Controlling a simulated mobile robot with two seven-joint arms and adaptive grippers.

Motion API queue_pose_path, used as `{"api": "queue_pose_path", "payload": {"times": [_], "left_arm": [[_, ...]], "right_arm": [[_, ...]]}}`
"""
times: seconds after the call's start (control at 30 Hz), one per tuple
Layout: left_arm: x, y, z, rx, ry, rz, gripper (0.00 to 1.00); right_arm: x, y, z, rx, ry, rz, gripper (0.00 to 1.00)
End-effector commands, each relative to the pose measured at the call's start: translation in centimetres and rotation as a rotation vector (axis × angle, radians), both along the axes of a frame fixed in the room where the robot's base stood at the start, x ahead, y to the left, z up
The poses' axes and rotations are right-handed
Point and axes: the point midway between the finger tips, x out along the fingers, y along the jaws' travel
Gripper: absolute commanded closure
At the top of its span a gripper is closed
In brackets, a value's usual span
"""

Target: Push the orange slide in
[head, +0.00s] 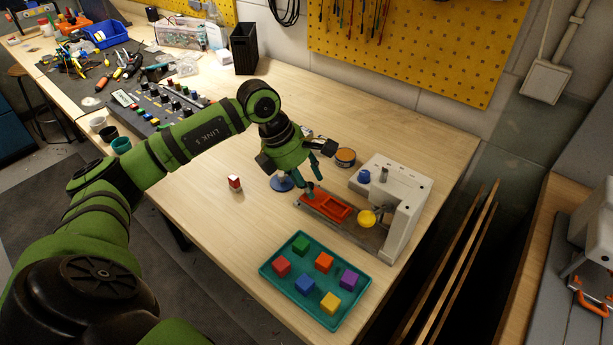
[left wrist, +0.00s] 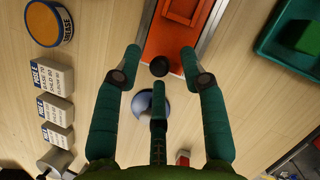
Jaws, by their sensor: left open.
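The orange slide (head: 327,205) lies in a grey metal track that runs into a white machine (head: 400,205) on the bench. It also shows in the left wrist view (left wrist: 172,38), with a black knob (left wrist: 159,67) at its near end. My left gripper (head: 311,183) is over the slide's outer end. In the left wrist view my open left gripper (left wrist: 161,55) has a finger on each side of the knob. I cannot tell whether any finger touches it. The far part of the slide is out of the wrist view. My right gripper is not in view.
A teal tray (head: 264,266) with several coloured blocks stands in front of the track. An orange-topped tin (head: 345,157) stands behind, and a small red-and-white object (head: 235,183) stands to the left.

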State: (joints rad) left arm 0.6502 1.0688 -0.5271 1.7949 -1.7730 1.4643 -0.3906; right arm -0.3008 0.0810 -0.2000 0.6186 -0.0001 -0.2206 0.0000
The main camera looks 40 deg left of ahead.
Motion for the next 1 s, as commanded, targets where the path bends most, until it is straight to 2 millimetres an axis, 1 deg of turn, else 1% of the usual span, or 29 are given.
{"api": "queue_pose_path", "payload": {"times": [0.07, 0.17, 0.2, 0.27, 0.3, 0.47, 0.57, 0.67, 0.8, 0.9, 1.0], "left_arm": [[0.0, 0.0, -0.1, 0.0, 0.0, 0.0, 0.58], [0.0, 0.0, 0.0, 0.0, 0.0, 0.0, 0.58], [0.0, 0.0, 0.0, 0.0, 0.0, 0.0, 0.66], [0.0, 0.0, 0.0, 0.0, 0.0, 0.0, 0.9], [0.0, 0.0, 0.0, 0.0, 0.0, 0.0, 1.0], [0.0, 0.0, 0.0, 0.0, -0.001, 0.0, 1.0], [0.0, -0.7, 0.0, -0.001, -0.003, -0.004, 1.0], [-0.1, -2.8, 0.0, -0.002, -0.005, -0.008, 1.0], [-0.3, -6.0, 0.0, -0.004, -0.005, -0.008, 1.0], [-0.4, -7.5, 0.0, -0.003, -0.005, -0.005, 1.0], [-0.5, -8.2, 0.1, -0.001, -0.004, -0.002, 1.0]], "right_arm": [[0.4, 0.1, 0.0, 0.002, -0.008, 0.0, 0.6], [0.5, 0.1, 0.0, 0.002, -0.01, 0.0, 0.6], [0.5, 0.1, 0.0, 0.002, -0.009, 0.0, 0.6], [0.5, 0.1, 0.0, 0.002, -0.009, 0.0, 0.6], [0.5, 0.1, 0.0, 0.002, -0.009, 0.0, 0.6], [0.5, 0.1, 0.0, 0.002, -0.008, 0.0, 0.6], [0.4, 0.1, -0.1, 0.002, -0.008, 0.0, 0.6], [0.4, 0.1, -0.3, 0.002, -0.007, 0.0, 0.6], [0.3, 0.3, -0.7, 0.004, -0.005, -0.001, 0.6], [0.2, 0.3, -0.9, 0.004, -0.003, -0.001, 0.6], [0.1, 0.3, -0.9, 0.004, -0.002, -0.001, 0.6]]}}
